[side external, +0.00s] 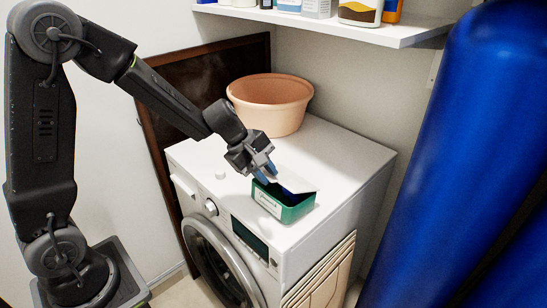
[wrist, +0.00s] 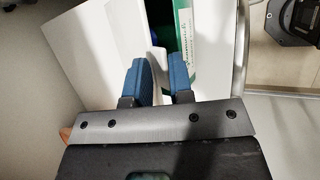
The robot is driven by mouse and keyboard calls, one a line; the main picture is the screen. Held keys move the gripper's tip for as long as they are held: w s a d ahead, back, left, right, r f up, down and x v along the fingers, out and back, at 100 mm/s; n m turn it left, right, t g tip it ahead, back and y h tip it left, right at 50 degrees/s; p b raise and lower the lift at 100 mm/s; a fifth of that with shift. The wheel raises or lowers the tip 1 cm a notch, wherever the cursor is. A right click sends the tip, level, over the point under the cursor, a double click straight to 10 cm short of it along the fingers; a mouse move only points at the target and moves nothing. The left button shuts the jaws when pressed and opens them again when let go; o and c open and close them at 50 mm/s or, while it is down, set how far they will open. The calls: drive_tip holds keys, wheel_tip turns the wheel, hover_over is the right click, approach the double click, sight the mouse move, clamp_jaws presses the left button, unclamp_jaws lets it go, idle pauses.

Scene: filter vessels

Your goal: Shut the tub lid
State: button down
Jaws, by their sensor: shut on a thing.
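The green tub (side external: 295,212) with a white label stands near the front edge of the white washing machine's top. Its white lid (side external: 297,180) is partly raised and tilted over the tub, leaving a dark gap. My gripper (side external: 268,177) is at the tub's left side, with blue fingers at the lid's edge. In the wrist view the lid (wrist: 98,48) fills the upper left, and the green tub wall (wrist: 184,45) shows at right. My gripper (wrist: 159,68) is shut on a small white part of the lid between its fingers. The exact contact is partly hidden.
A peach basin (side external: 270,105) stands at the back of the washing machine (side external: 335,155). A shelf (side external: 320,22) with bottles hangs above. Large blue cylinders (side external: 455,150) stand at right. The machine's top is clear right of the tub.

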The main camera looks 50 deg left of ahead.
drive_tip(key=shift+s+f, duration=0.35)
drive_tip(key=shift+f, duration=0.35)
drive_tip(key=shift+s+f, duration=0.35)
drive_tip(key=shift+f, duration=0.35)
drive_tip(key=shift+s+f, duration=0.35)
drive_tip(key=shift+f, duration=0.35)
drive_tip(key=c, duration=1.2)
unclamp_jaws()
drive_tip(key=shift+w+r, duration=0.1)
drive_tip(key=v, duration=1.3)
drive_tip(key=shift+a+r, duration=0.1)
drive_tip(key=shift+r, duration=0.3)
drive_tip(key=s+d+r+m+y, duration=0.1)
drive_tip(key=s+m, duration=0.4)
drive_tip(key=s+d+r+m+t+y, duration=0.1)
drive_tip(key=s+d+r+m+y, duration=0.1)
drive_tip(key=s+m, duration=0.3)
drive_tip(key=s+d+r+m+y, duration=0.1)
drive_tip(key=s+d+r+m, duration=0.1)
drive_tip(key=s+m, duration=0.3)
drive_tip(key=shift+s+r+m+y, duration=0.2)
drive_tip(key=shift+s+m+y, duration=0.2)
drive_tip(key=shift+m, duration=0.5)
